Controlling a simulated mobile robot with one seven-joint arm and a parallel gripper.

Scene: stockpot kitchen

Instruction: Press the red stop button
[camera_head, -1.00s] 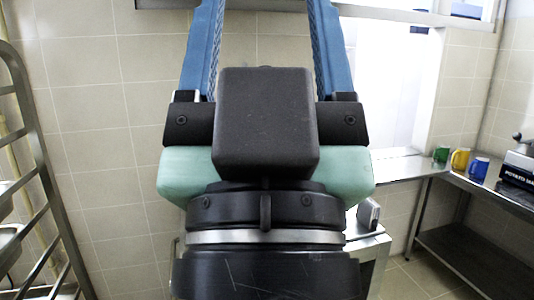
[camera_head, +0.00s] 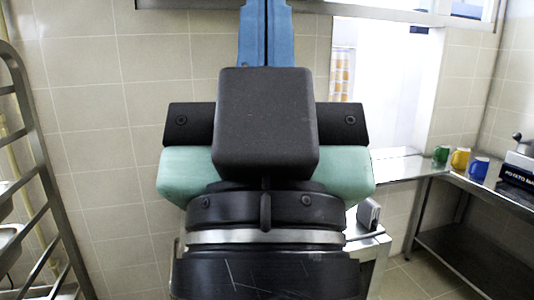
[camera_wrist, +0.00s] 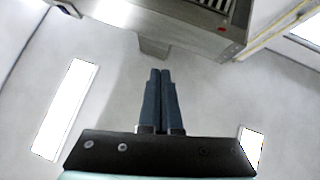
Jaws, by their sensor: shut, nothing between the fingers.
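My gripper (camera_wrist: 160,72) is shut and empty, its two blue fingers side by side and pointing up. In the head view its fingers (camera_head: 265,35) run up to the top edge of the picture, so the tips are cut off there. A small red spot (camera_wrist: 222,30), which looks like the red stop button, is on the edge of a steel housing (camera_wrist: 175,27) at the top of the wrist view. It is up and to the right of my fingertips, apart from them. I cannot make out a red button in the head view.
A metal rack (camera_head: 45,165) stands at the left. A steel counter (camera_head: 400,168) and a table at the right hold a green mug (camera_head: 441,155), a yellow mug (camera_head: 460,159), a blue mug (camera_head: 479,170) and a dark machine (camera_head: 517,170). Tiled wall lies behind my arm.

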